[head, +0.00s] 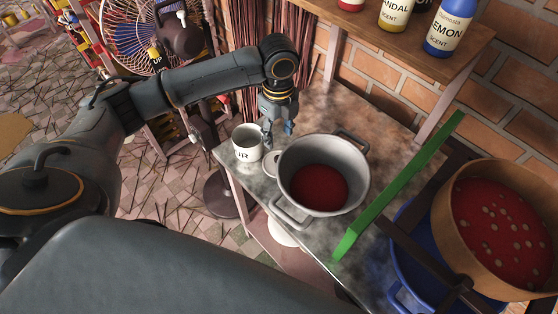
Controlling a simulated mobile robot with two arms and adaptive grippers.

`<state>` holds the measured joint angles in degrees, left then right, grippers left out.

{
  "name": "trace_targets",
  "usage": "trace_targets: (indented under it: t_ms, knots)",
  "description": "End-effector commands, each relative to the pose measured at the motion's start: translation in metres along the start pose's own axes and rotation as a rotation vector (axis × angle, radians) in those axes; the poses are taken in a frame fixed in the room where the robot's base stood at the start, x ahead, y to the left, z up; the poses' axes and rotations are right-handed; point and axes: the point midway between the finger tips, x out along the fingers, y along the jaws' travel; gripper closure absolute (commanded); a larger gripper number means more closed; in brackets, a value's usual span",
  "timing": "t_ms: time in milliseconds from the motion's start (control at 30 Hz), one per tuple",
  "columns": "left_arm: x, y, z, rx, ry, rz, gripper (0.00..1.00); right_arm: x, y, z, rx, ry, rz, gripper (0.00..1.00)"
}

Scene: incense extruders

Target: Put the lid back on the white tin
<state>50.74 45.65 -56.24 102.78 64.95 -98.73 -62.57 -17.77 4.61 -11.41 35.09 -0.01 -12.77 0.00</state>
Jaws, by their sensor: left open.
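The white tin (248,155), with dark lettering on its side, stands upright at the left edge of the grey table. Its top shows a pale rim around a greyer inside and seems to be open. My left gripper (277,131) points down just right of the tin, between it and the pot; it is open, and I see nothing between its fingers. My right gripper is not in view.
A grey two-handled pot (343,186) with dark red contents stands close right of the tin. A green bar (396,189) crosses the table (398,136). A large tub (451,217) of red mix is at right. Bottles (450,35) stand on a shelf above.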

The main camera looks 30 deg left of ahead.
Motion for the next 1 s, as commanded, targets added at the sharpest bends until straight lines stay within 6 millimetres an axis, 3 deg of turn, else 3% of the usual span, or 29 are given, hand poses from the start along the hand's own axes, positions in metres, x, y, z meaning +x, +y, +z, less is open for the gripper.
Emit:
trace_targets:
  t_ms: [100, 233, 667, 1000]
  knots:
    - [0.023, 0.001, 0.000, 0.000, 0.000, 0.002, 0.50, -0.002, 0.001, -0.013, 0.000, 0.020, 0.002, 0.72]
    - [0.039, 0.000, 0.000, 0.000, 0.000, 0.001, 0.50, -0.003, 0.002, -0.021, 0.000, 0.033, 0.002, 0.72]
    - [0.046, 0.000, 0.000, 0.001, 0.000, -0.001, 0.50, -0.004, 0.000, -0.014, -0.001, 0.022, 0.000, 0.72]
    - [0.090, 0.001, -0.002, 0.001, -0.001, 0.001, 0.50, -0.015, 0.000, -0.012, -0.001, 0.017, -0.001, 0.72]
